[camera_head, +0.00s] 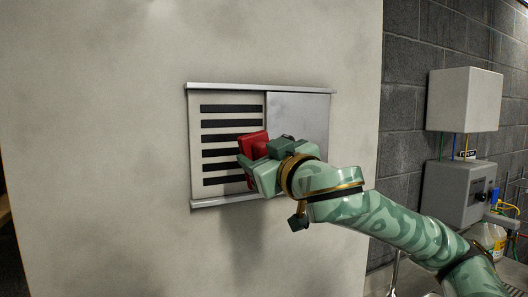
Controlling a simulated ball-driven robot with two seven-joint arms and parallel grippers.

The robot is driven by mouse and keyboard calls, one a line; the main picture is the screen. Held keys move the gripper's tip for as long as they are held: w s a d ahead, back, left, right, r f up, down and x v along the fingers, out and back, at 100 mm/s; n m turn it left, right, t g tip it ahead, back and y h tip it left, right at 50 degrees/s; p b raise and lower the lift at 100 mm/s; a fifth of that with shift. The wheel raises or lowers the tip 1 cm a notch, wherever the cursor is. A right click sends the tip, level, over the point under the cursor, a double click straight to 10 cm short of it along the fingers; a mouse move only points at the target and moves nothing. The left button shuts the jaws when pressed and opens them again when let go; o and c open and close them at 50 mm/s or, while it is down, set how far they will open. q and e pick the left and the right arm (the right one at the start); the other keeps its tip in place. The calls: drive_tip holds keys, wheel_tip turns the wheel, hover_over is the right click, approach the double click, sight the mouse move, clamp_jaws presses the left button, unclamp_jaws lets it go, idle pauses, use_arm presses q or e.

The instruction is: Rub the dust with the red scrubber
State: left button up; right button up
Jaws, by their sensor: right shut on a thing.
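The red scrubber (250,147) is in the jaws of my right gripper (255,163), in front of a slatted vent panel (209,154) on the pale wall. The gripper is shut on it and hides part of it. The scrubber overlaps the right ends of the dark slats; I cannot tell if it touches them. Dust is not clearly distinct; grey smudges (255,235) show on the wall below the panel. My left gripper is not in view.
A plain metal plate (310,112) covers the panel's right half, between top and bottom rails. At the right, a white box (464,98) and a grey control box (456,190) hang on a grey block wall. A bottle (493,238) stands low at the right.

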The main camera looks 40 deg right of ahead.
drive_tip(key=shift+w+a+r, duration=0.1)
drive_tip(key=shift+a, duration=0.15)
drive_tip(key=shift+w+n, duration=0.15)
drive_tip(key=shift+n, duration=0.15)
drive_tip(key=shift+w+d, duration=0.3)
drive_tip(key=x, duration=0.3)
drive_tip(key=shift+w+d+f, duration=0.2)
drive_tip(key=shift+w, duration=0.15)
drive_tip(key=shift+w+p, duration=0.3)
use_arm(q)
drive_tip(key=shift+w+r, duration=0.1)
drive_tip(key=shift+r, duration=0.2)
use_arm(e)
drive_tip(key=shift+w+d, duration=0.2)
drive_tip(key=shift+d, duration=0.05)
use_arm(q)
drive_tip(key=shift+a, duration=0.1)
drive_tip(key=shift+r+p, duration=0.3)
use_arm(e)
drive_tip(key=shift+x, duration=1)
